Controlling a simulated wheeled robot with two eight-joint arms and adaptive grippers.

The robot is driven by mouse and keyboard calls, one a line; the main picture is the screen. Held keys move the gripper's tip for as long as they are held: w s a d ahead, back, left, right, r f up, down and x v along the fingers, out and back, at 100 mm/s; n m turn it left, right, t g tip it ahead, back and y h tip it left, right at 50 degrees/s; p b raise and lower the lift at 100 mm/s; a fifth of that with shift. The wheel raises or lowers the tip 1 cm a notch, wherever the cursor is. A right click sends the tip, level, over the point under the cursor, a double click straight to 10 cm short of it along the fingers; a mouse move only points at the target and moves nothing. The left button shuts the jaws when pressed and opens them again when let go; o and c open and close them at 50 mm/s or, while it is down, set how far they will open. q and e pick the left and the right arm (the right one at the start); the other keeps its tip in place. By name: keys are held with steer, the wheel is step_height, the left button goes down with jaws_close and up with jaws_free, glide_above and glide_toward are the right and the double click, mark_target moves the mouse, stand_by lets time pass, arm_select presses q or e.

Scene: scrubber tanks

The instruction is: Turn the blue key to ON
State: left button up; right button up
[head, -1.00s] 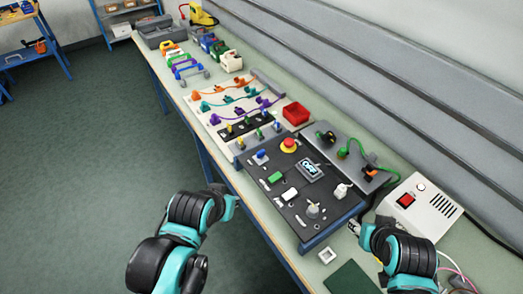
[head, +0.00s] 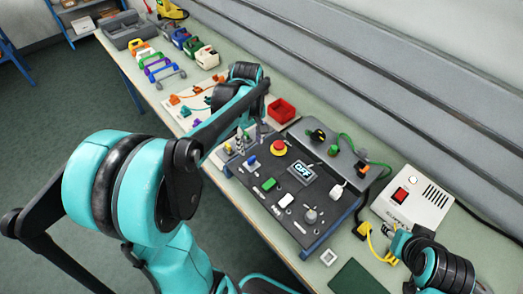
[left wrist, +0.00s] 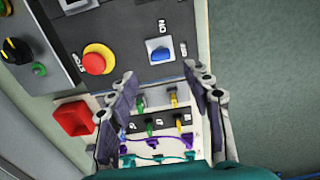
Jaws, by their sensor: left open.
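The blue key (head: 252,163) sits on a square plate near the far left corner of the dark control panel (head: 259,195). In the left wrist view the blue key (left wrist: 160,53) is close, with an ON label above it and another label to its right. The panel's display (head: 302,171) reads OFF. My left gripper (head: 246,140) is over that end of the panel. In the left wrist view my left gripper (left wrist: 161,75) is open and empty, its fingertips on either side below the key, apart from it. My right gripper (head: 395,243) is beside a yellow cable; its jaws are unclear.
A red emergency button (head: 278,148) stands close to the key. A red bin (head: 281,110) and a board with coloured plugs (left wrist: 183,145) lie beyond the panel. A grey box with a green cable (head: 335,148) and a white power box (head: 412,203) stand along the wall side.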

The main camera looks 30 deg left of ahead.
mark_target(251, 158)
arm_select(q)
step_height(251, 158, down, 8)
steer(key=shift+r+b, duration=0.15)
steer(key=shift+b, duration=1.1)
steer(key=shift+s, duration=0.1)
jaws_close()
